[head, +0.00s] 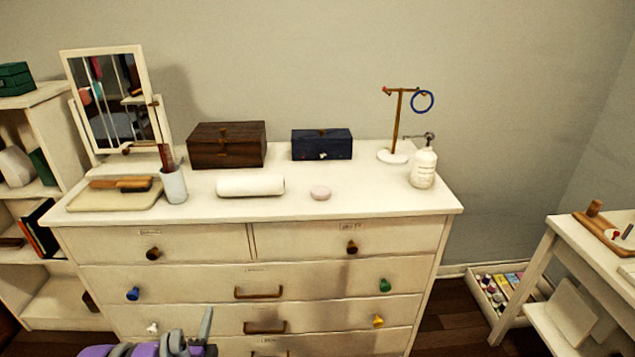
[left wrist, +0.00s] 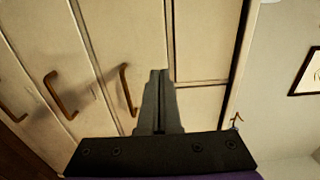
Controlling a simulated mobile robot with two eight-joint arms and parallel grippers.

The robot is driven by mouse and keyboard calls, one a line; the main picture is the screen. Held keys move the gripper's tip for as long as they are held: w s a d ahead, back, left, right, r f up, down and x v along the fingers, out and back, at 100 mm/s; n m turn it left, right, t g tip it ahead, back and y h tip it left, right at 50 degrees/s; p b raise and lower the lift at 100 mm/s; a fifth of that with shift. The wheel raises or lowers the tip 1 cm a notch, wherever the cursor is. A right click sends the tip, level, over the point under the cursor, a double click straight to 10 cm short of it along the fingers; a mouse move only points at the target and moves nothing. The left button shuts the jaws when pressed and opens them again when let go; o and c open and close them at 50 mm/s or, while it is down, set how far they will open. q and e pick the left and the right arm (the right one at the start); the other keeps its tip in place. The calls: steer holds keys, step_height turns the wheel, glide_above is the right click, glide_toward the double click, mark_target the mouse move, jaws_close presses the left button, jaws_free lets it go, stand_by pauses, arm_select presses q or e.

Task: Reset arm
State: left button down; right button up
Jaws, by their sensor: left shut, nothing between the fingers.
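My left gripper (head: 203,325) shows at the bottom of the head view, in front of the lower drawers of a white dresser (head: 310,281). In the left wrist view my left gripper (left wrist: 160,73) is shut, its fingers together with nothing between them. The dresser front (left wrist: 205,52) fills much of that view, turned sideways, with brown drawer handles (left wrist: 127,90) to the left of the fingers. I cannot tell whether the fingers touch the dresser. My right gripper is not in view.
The dresser top holds a mirror (head: 107,98), a brown box (head: 227,150), a blue box (head: 322,147), a pump bottle (head: 424,167) and a stand (head: 396,130) with a blue ring. A shelf (head: 55,120) stands left. A white table (head: 553,230) stands right, with wooden floor (head: 455,318) between.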

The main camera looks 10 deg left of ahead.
arm_select(q)
steer(key=s+d+r+n+g+h, duration=0.1)
steer(key=s+d+r+n+g, duration=0.1)
steer(key=d+n+g, duration=0.15)
steer(key=s+d+r+n+g, duration=0.1)
steer(key=s+d+n+g, duration=0.2)
steer(key=d+n, duration=0.2)
steer(key=s+d+n+g+h, duration=0.2)
steer(key=s+d+n+g, duration=0.1)
steer(key=s+d, duration=0.55)
steer(key=s+d+n+g+h, duration=0.25)
steer(key=s+d+g, duration=0.2)
steer(key=s, duration=0.65)
step_height(320, 180, up, 24)
steer(key=w+t+p, duration=0.1)
steer(key=t+p, duration=0.1)
steer(key=p, duration=2)
steer(key=shift+w+n, duration=0.4)
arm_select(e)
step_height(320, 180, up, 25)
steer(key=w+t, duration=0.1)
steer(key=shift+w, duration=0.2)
arm_select(q)
steer(key=shift+a+r+y, duration=0.1)
steer(key=shift+y, duration=0.15)
